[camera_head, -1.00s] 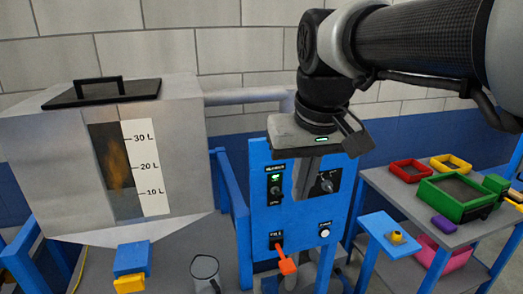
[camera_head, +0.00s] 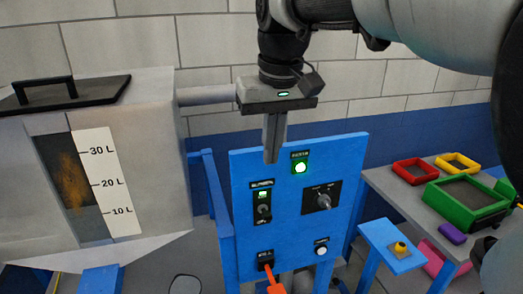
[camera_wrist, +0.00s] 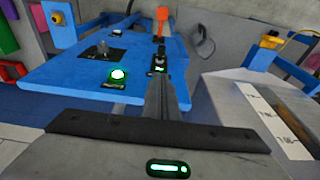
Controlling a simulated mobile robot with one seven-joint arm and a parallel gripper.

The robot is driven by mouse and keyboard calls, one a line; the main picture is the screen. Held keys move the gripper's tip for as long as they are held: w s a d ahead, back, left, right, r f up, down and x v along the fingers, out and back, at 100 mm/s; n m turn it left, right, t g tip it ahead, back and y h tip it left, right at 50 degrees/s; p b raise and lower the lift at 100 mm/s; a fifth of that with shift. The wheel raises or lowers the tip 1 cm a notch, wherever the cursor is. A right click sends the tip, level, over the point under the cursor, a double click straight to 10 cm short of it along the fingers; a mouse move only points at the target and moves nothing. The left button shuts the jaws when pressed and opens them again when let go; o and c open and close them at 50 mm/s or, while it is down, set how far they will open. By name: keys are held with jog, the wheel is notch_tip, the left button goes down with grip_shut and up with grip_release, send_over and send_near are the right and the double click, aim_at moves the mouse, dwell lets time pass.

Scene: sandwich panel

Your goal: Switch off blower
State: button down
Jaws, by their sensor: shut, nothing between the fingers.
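The blue control panel (camera_head: 285,230) stands upright in the middle of the head view. The blower switch (camera_head: 263,211) is a dark knob on a black plate at the panel's left, with a lit green indicator above it. My gripper (camera_head: 271,160) points down with its fingers together and empty, above the blower switch in the picture and apart from it. In the wrist view my gripper's fingers (camera_wrist: 160,82) reach toward the panel, and the blower switch (camera_wrist: 158,66) shows just beyond their tips. The exact switch position is too small to tell.
A lit green lamp (camera_head: 301,168), a rotary knob (camera_head: 322,201), a white button (camera_head: 321,246) and an orange lever (camera_head: 275,288) share the panel. A grey tank (camera_head: 150,150) stands left. A side table with coloured trays (camera_head: 467,200) stands right.

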send_over(269, 215)
notch_tip(269, 215, down, 13)
jog(key=shift+w+a+r, duration=0.1)
jog(key=shift+f, duration=0.5)
jog(key=b, duration=0.2)
jog(key=f+t+b, duration=0.1)
jog(key=b, duration=0.1)
jog(key=shift+s+f, duration=0.2)
jog(key=shift+s, duration=0.15)
jog(key=t+b, duration=0.1)
jog(key=b, duration=0.2)
jog(key=s+f+t+y+b, duration=0.1)
jog(key=b, duration=0.3)
jog(key=shift+s+d+t, duration=0.1)
jog(key=shift+d+t, duration=0.2)
jog(key=shift+t, duration=0.1)
jog(key=shift+r+p, duration=0.3)
jog(key=shift+r, duration=0.15)
jog(key=shift+r+p, duration=0.55)
jog(key=shift+r, duration=0.15)
